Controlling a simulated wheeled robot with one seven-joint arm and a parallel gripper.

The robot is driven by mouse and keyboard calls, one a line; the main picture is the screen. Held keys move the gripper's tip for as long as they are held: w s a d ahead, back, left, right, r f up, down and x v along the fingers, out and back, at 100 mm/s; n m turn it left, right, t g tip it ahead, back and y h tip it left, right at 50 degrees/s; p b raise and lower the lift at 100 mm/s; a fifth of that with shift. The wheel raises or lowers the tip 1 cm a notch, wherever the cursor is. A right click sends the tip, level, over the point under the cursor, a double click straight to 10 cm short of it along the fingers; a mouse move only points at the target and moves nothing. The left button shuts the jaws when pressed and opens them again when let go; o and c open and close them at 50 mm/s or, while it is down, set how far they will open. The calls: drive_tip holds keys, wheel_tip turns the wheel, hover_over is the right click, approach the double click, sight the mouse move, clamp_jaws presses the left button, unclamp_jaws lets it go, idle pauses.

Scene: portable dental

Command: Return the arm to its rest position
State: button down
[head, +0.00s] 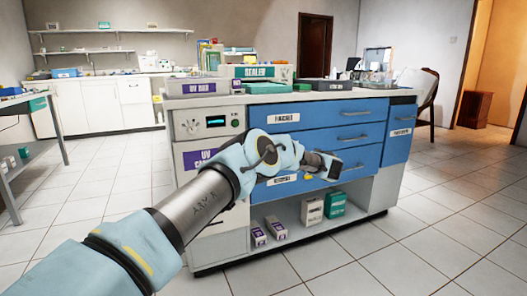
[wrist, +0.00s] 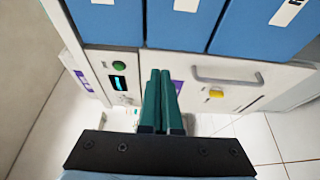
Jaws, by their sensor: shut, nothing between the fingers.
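My arm (head: 190,212) reaches from the lower left of the head view toward the middle, stretched out in front of the blue-drawered cabinet (head: 325,138). My gripper (head: 333,168) is at its far end, in front of the lower drawers. In the wrist view the two dark green fingers (wrist: 161,74) lie together, shut and empty. They point toward the cabinet's white panel (wrist: 115,62), which has a green button and a lit display. I cannot tell the exact gap between fingertips and cabinet.
The cabinet top carries a SEALED box (head: 258,72), a UV BOX (head: 195,87) and a dark tray (head: 332,84). Small boxes (head: 312,210) stand on its lower shelf. A metal table (head: 22,102) is at left, a chair (head: 430,88) at right. Tiled floor (head: 455,240) is clear at right.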

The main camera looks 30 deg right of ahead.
drive_tip(key=shift+s+d, duration=0.95)
drive_tip(key=shift+s, duration=0.15)
